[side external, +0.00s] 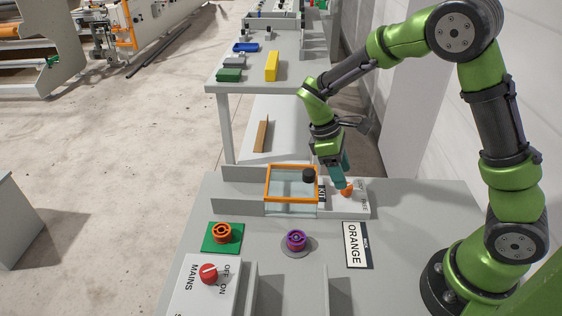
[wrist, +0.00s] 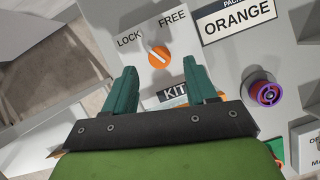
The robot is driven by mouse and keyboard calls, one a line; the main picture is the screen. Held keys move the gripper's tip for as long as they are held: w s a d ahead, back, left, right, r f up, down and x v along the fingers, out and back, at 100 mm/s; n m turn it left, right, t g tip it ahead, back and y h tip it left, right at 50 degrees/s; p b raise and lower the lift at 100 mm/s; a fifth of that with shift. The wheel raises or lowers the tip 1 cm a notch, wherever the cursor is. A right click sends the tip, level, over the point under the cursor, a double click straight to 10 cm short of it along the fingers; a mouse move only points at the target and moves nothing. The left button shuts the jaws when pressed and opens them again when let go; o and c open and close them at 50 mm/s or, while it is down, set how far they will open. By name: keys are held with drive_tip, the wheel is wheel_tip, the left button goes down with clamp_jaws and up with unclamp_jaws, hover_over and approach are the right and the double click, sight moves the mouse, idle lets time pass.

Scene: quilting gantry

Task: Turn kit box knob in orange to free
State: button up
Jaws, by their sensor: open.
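The kit box knob is orange with a white line across it, and it sits on the grey panel between the LOCK and FREE labels in the wrist view (wrist: 159,54). Its line slants from upper left to lower right, with the upper end toward LOCK. The knob also shows in the side view (side external: 347,189), partly behind my fingers. My gripper (wrist: 162,72) has two teal fingers, spread apart with nothing between them, pointing at the knob. In the side view the fingertips (side external: 341,184) are close by the knob; contact cannot be told. The kit box (side external: 291,201) has an orange-framed clear lid.
A black knob (side external: 309,176) is on the lid. An orange spool (side external: 222,233) sits on a green square, and a purple spool (side external: 296,239) on a grey disc. An ORANGE sign (side external: 354,246) and a red MAINS switch (side external: 208,273) are nearer the camera.

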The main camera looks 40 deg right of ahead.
drive_tip(key=shift+x, duration=2)
drive_tip(key=shift+c, duration=0.5)
drive_tip(key=c, duration=1)
